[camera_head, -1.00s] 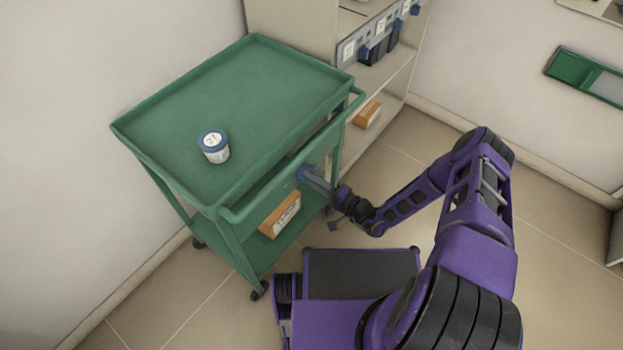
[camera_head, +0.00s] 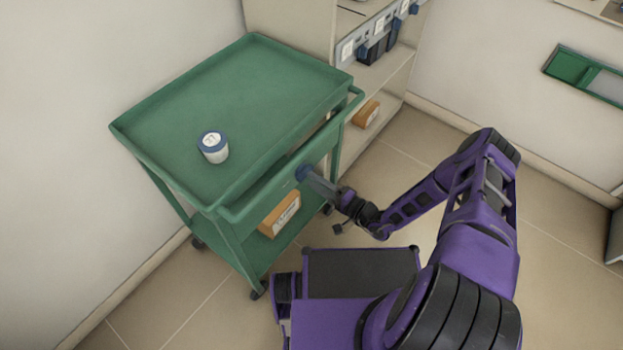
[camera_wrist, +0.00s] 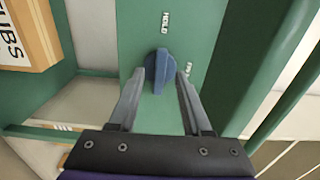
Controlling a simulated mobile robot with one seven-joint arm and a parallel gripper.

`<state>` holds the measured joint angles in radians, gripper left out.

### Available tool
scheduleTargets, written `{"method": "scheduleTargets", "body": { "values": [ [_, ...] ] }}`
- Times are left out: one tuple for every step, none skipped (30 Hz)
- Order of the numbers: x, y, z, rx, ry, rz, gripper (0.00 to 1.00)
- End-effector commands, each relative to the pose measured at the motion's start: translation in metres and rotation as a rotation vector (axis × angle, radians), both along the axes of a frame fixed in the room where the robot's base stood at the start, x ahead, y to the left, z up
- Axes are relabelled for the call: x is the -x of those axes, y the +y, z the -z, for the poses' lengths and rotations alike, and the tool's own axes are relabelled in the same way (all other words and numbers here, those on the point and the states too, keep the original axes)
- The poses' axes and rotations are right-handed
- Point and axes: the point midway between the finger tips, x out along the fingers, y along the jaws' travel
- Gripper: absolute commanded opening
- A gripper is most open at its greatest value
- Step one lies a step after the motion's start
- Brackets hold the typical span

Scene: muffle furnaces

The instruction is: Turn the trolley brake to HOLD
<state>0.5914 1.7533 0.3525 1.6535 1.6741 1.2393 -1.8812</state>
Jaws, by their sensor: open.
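The green trolley (camera_head: 236,100) stands against the wall at the left in the head view. Its brake is a blue knob (camera_wrist: 158,68) on a green panel (camera_wrist: 138,25), seen close in the wrist view. A HOLD label (camera_wrist: 165,22) is beside the knob's upper end, and a second label (camera_wrist: 189,69), partly hidden by a finger, is to its right. The knob's grip bar points along the picture's vertical, roughly toward HOLD. My gripper (camera_wrist: 157,82) is open, with one fingertip on each side of the knob's lower part; I cannot tell whether they touch it. The knob (camera_head: 303,173) also shows in the head view.
A shelf unit (camera_head: 385,85) stands behind, holding another orange box (camera_head: 366,114). The floor (camera_head: 190,305) at front left is clear.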

Motion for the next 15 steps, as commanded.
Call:
{"method": "scheduleTargets", "body": {
  "values": [
    [0.006,-0.009,-0.001,0.001,0.002,0.003,0.49],
    [0.01,-0.014,-0.001,0.002,0.001,0.004,0.49],
    [0.015,-0.023,0.0,0.002,0.002,0.004,0.49],
    [0.02,-0.028,-0.001,0.002,0.001,0.004,0.49],
    [0.025,-0.034,-0.001,0.001,0.002,0.005,0.49],
    [0.031,-0.042,0.0,0.003,0.001,0.004,0.49],
    [0.035,-0.048,0.0,0.003,0.001,0.005,0.49],
    [0.04,-0.054,0.0,0.002,0.001,0.005,0.49],
    [0.047,-0.062,0.0,0.002,0.001,0.005,0.49],
    [0.051,-0.068,0.0,0.002,0.001,0.005,0.49],
    [0.056,-0.073,0.0,0.002,0.002,0.004,0.49],
    [0.062,-0.08,0.0,0.001,0.002,0.005,0.49],
    [0.065,-0.086,0.0,0.001,0.001,0.005,0.49],
    [0.069,-0.091,0.0,0.002,0.001,0.005,0.49],
    [0.074,-0.097,0.0,0.002,0.0,0.004,0.49]
  ]
}}
